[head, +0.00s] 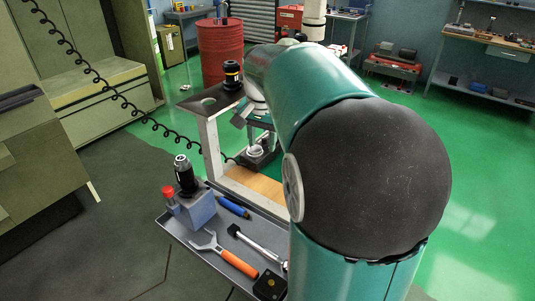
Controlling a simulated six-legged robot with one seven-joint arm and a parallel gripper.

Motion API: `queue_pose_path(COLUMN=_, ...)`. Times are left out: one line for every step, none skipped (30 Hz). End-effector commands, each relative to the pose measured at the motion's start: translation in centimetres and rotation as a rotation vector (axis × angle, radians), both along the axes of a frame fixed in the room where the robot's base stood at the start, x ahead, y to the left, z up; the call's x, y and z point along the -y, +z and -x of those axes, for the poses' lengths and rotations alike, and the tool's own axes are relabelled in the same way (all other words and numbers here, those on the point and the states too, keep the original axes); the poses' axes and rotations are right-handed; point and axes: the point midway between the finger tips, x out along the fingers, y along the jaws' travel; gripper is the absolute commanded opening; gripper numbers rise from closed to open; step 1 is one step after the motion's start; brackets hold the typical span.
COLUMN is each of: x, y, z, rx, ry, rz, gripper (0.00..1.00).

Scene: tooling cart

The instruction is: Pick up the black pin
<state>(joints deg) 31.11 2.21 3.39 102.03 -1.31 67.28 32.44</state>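Two dark upright pieces could be the black pin, and I cannot tell which one it is. One black cylinder with pale marks (184,175) stands at the grey-blue block on the cart's tray. Another black piece with a yellowish band (232,76) stands by the grey top plate of the white-posted stand. My arm reaches over the right side of the cart toward that stand. My gripper (250,119) is small and partly hidden near the plate's right edge. Its fingers are not clear, so I cannot see whether it is open or holds anything.
The cart's grey tray (184,237) holds an orange-handled wrench (238,262), a blue-handled tool (233,207), a ratchet (258,244) and a black box (269,286). A coiled black cable hangs behind. My arm hides the right side.

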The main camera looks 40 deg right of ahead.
Motion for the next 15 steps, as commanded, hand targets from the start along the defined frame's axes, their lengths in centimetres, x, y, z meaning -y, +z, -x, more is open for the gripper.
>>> queue_pose_path(x=2.6, y=-0.9, z=-0.5, rx=-0.020, ry=-0.075, rz=-0.019, gripper=0.39)
queue_pose_path(x=4.0, y=-1.3, z=-0.8, rx=-0.030, ry=-0.119, rz=-0.030, gripper=0.39)
queue_pose_path(x=5.9, y=-1.9, z=-1.0, rx=-0.043, ry=-0.177, rz=-0.044, gripper=0.39)
queue_pose_path(x=7.2, y=-2.4, z=-1.1, rx=-0.052, ry=-0.220, rz=-0.054, gripper=0.39)
queue_pose_path(x=8.4, y=-2.9, z=-1.1, rx=-0.061, ry=-0.260, rz=-0.064, gripper=0.39)
queue_pose_path(x=9.9, y=-3.5, z=-1.2, rx=-0.071, ry=-0.308, rz=-0.076, gripper=0.39)
queue_pose_path(x=11.0, y=-3.8, z=-1.2, rx=-0.078, ry=-0.340, rz=-0.084, gripper=0.39)
queue_pose_path(x=11.9, y=-4.2, z=-1.1, rx=-0.083, ry=-0.369, rz=-0.091, gripper=0.39)
queue_pose_path(x=12.8, y=-4.6, z=-1.1, rx=-0.090, ry=-0.399, rz=-0.098, gripper=0.39)
queue_pose_path(x=13.4, y=-4.9, z=-1.0, rx=-0.093, ry=-0.419, rz=-0.103, gripper=0.39)
queue_pose_path(x=13.9, y=-5.1, z=-1.0, rx=-0.096, ry=-0.435, rz=-0.106, gripper=0.39)
queue_pose_path(x=14.3, y=-5.3, z=-0.9, rx=-0.099, ry=-0.448, rz=-0.109, gripper=0.39)
queue_pose_path(x=14.5, y=-5.5, z=-0.9, rx=-0.100, ry=-0.455, rz=-0.112, gripper=0.39)
queue_pose_path(x=14.6, y=-5.7, z=-0.9, rx=-0.101, ry=-0.459, rz=-0.113, gripper=0.39)
queue_pose_path(x=14.6, y=-6.0, z=-0.9, rx=-0.103, ry=-0.462, rz=-0.114, gripper=0.39)
